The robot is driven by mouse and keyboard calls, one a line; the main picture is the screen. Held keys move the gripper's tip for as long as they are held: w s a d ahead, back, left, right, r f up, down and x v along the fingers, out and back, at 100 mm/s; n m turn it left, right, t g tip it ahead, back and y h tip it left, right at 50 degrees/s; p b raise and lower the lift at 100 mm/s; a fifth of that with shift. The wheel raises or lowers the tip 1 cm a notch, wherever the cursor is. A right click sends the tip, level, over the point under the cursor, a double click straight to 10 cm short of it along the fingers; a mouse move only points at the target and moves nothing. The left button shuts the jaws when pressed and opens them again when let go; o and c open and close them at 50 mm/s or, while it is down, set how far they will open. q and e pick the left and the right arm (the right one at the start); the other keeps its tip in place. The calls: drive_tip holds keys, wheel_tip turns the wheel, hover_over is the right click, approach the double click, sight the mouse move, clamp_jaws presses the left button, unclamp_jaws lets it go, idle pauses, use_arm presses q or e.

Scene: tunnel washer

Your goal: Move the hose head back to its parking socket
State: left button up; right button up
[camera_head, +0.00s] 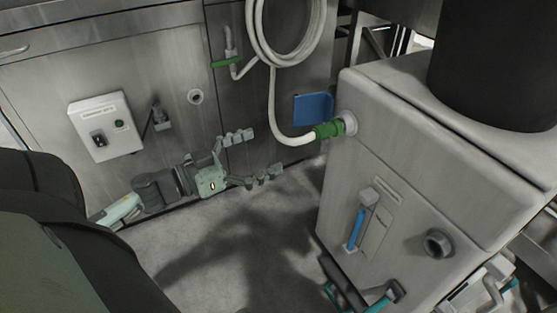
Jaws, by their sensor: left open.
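The hose head (327,130) is a green fitting on the end of a white hose (274,100). It sits at a round grey collar (347,123) high on the left face of the light grey cabinet. My left gripper (257,156) is open and empty, left of and a little below the hose head and apart from it. Its two fingers point right. A round socket (438,243) is lower on the cabinet, and a small round port (195,97) is on the steel wall. I cannot tell which is the parking socket. I cannot make out my right gripper.
The light grey cabinet (400,150) fills the right side, with a blue-marked gauge (356,229). The steel wall carries a control box (105,125), a green-handled valve (224,64) and a blue plate (313,109). Teal and dark parts are low right. Floor (230,250) between is clear.

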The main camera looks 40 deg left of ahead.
sight(314, 135)
use_arm(q)
drive_tip(key=shift+h, duration=0.4)
drive_tip(key=b+x, duration=0.1)
drive_tip(key=x, duration=0.3)
drive_tip(key=d+b+x, duration=0.1)
drive_tip(key=x, duration=0.3)
drive_tip(key=shift+s+b, duration=0.2)
drive_tip(key=shift+b, duration=0.2)
use_arm(e)
wheel_tip(314, 135, up, 6)
drive_tip(key=w, duration=0.2)
use_arm(q)
drive_tip(key=p+x, duration=0.1)
drive_tip(key=x, duration=0.1)
drive_tip(key=shift+w+d+r+p, duration=0.15)
drive_tip(key=shift+w+p, duration=0.2)
drive_tip(key=shift+w, duration=0.05)
drive_tip(key=shift+x, duration=0.95)
use_arm(e)
drive_tip(key=shift+s+a+f, duration=0.1)
drive_tip(key=shift+s+f, duration=0.1)
drive_tip(key=shift+f, duration=0.5)
drive_tip(key=shift+s+d+f, duration=0.1)
drive_tip(key=shift+s+f, duration=0.1)
drive_tip(key=shift+f, duration=0.55)
drive_tip(key=shift+s+a+f, duration=0.1)
drive_tip(key=shift+s+f, duration=0.1)
drive_tip(key=shift+f, duration=0.5)
use_arm(q)
drive_tip(key=shift+c, duration=0.6)
